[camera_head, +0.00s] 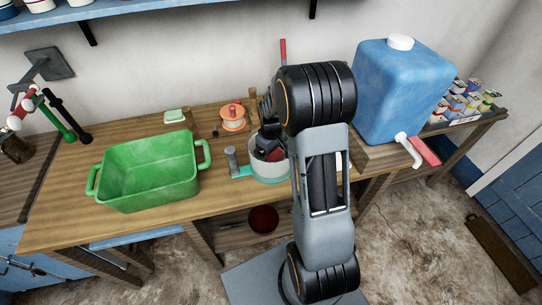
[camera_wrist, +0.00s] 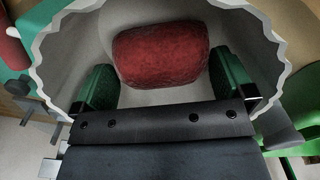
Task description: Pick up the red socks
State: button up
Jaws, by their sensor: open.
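The red socks (camera_wrist: 160,52), a rounded dark red bundle, lie inside a pale container with a scalloped rim (camera_wrist: 48,50) in the wrist view. My gripper (camera_wrist: 166,82) is open and reaches into this container. One green finger is on each side of the near part of the socks, with a gap on the left; contact on the right is unclear. In the head view the white and teal container (camera_head: 266,172) stands on the wooden table, with a bit of red (camera_head: 273,155) inside. My arm hides its right part and most of my gripper.
An empty green tub (camera_head: 150,172) stands on the wooden table to the left. Behind are an orange spool (camera_head: 232,120) and a soap dish (camera_head: 174,116). A big blue water canister (camera_head: 402,90) stands right of my arm. A grey-handled teal object (camera_head: 233,162) adjoins the container.

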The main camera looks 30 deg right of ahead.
jog(key=shift+f, duration=0.35)
jog(key=c, duration=0.7)
jog(key=shift+o, duration=0.2)
notch_tip(320, 180, up, 10)
jog(key=shift+r, duration=0.1)
notch_tip(320, 180, up, 7)
jog(key=p, duration=0.6)
jog(key=shift+f, duration=0.2)
